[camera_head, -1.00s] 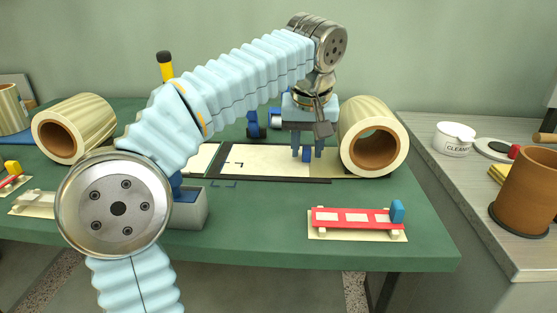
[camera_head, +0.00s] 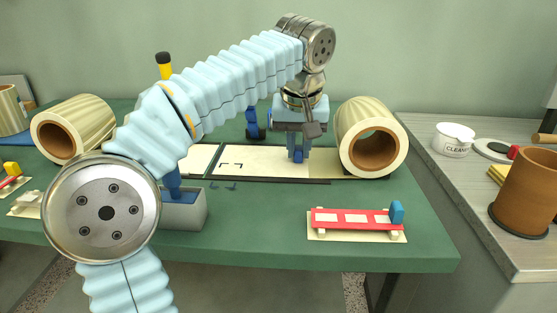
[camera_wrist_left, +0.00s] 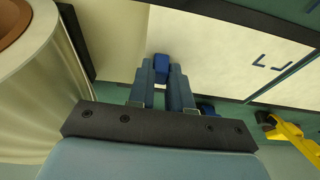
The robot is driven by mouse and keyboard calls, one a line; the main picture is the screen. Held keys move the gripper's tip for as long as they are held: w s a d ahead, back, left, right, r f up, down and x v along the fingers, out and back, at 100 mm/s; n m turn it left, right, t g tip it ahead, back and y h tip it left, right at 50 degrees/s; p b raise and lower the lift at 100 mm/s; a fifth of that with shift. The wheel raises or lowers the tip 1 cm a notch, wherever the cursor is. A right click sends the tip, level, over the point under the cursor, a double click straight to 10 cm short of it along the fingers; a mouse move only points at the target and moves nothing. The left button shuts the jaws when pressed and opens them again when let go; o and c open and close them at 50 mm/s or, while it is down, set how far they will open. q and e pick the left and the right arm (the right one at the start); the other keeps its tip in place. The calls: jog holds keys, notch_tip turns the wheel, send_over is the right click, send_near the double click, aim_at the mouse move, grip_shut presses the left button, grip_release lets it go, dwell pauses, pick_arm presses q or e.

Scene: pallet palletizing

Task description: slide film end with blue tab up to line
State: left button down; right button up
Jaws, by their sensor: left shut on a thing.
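My left gripper (camera_head: 298,157) is shut on the blue tab, pointing down over the work strip. The blue tab (camera_wrist_left: 161,62) shows between the fingertips in the left wrist view. A beige film (camera_wrist_left: 118,40) runs from the right-hand roll (camera_head: 372,135) to the tab, a short way from the roll. Left of it lies a paler cream panel (camera_head: 265,160) with small dark corner marks (camera_head: 231,163). A dark line (camera_head: 213,160) crosses the strip at the panel's left end, well left of the tab. My right gripper is out of view.
Another roll (camera_head: 75,128) stands at the left. A grey box (camera_head: 185,212) with a blue-handled thing sits in front of the strip. A red rack (camera_head: 355,218) with a blue end lies front right. A dark bar (camera_head: 260,180) edges the strip. The front middle is clear.

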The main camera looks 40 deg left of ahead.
pick_arm(q)
jog(key=shift+s+a, duration=0.3)
jog(key=shift+a, duration=0.15)
dwell(0.4)
jog(key=c, duration=1)
grip_release()
jog(key=shift+o, duration=0.2)
jog(key=shift+r, duration=0.1)
jog(key=p+v, duration=0.1)
jog(key=v, duration=1)
jog(key=shift+r+p, duration=0.3)
jog(key=shift+r, duration=0.1)
jog(key=shift+s+d, duration=0.1)
